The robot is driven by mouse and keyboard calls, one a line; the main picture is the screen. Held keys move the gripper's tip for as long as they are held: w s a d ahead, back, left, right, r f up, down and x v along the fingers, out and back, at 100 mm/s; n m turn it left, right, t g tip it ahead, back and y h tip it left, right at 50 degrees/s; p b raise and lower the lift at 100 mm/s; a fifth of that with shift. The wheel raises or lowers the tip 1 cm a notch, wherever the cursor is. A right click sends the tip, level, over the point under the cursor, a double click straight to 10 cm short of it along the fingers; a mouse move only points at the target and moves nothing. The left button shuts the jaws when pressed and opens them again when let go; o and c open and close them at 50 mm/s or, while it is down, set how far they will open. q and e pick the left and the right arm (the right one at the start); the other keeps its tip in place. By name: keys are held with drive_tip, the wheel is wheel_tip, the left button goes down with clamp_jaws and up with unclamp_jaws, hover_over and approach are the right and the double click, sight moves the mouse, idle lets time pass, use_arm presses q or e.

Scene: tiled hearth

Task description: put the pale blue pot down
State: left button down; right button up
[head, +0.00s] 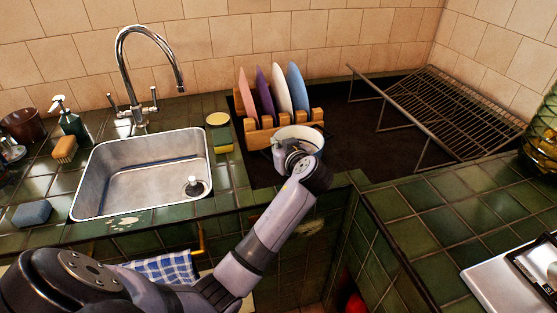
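The pale blue pot (314,137) is in the middle of the head view, upright with its round rim facing up. It is just in front of the wooden plate rack, over the dark recessed surface (345,165). My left gripper (281,150) is at the near left side of the pot and appears shut on it. My wrist hides the pot's lower part and most of the fingers, so I cannot tell whether its base touches the surface. My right gripper is out of view.
The wooden rack (262,137) holds several coloured plates behind the pot. A tilted wire rack (455,105) stands to the right. The metal sink (145,175) is to the left, with a sponge and round tin (218,120) beside it. Dark surface between the racks is clear.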

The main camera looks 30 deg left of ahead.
use_arm(q)
wheel_tip(320, 180, down, 4)
drive_tip(key=shift+f, duration=0.2)
drive_tip(key=shift+f, duration=0.15)
drive_tip(key=c, duration=1.8)
unclamp_jaws()
